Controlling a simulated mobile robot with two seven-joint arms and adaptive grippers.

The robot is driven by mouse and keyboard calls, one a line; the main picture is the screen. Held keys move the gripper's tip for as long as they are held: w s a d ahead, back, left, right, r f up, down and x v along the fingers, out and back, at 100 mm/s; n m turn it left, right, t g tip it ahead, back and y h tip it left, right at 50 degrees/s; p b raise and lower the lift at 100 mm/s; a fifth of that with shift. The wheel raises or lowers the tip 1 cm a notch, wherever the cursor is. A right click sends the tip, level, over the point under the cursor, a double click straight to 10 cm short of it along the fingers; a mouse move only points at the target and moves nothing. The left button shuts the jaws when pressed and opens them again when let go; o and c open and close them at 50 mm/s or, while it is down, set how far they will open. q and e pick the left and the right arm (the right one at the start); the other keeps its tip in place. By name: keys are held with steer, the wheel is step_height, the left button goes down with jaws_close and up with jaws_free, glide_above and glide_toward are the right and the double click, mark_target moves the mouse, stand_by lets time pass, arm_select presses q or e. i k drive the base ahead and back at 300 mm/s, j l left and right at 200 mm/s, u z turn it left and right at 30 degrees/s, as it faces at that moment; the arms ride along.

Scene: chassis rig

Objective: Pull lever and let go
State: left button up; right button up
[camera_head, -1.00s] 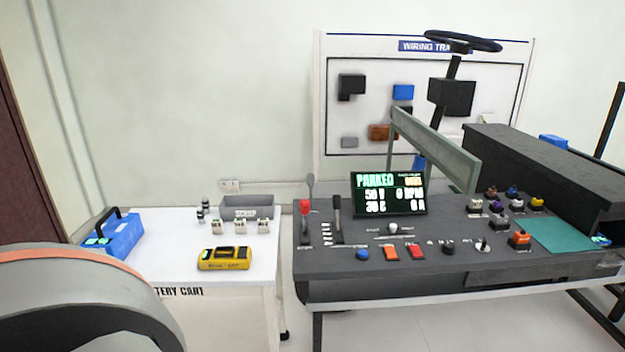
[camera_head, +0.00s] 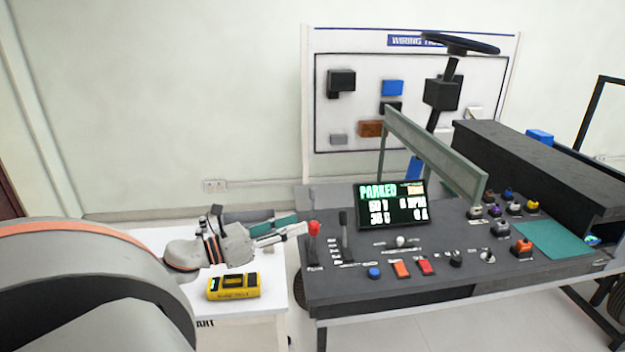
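A red-knobbed lever (camera_head: 314,229) stands at the left end of the dark console (camera_head: 480,272). A black-handled lever (camera_head: 344,219) stands upright just right of it, beside a marked scale. The display (camera_head: 391,205) behind them reads PARKED. My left gripper (camera_head: 298,230) reaches in from the left over the cart, its fingertips right beside the red knob. I cannot tell whether they touch it, or how far the fingers are apart. My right gripper is out of view.
A yellow meter (camera_head: 233,287) lies on the white cart (camera_head: 160,238) below my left gripper. Coloured buttons, such as an orange one (camera_head: 401,270), line the console front. A steering wheel (camera_head: 459,44) and a grey-green bar (camera_head: 435,155) rise behind.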

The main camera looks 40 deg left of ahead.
mark_target(311, 189)
steer(key=i+j, duration=0.25)
steer(key=j, duration=0.15)
steer(key=i+j, duration=0.25)
steer(key=j, duration=0.15)
steer(key=i+j, duration=0.25)
steer(key=j, duration=0.1)
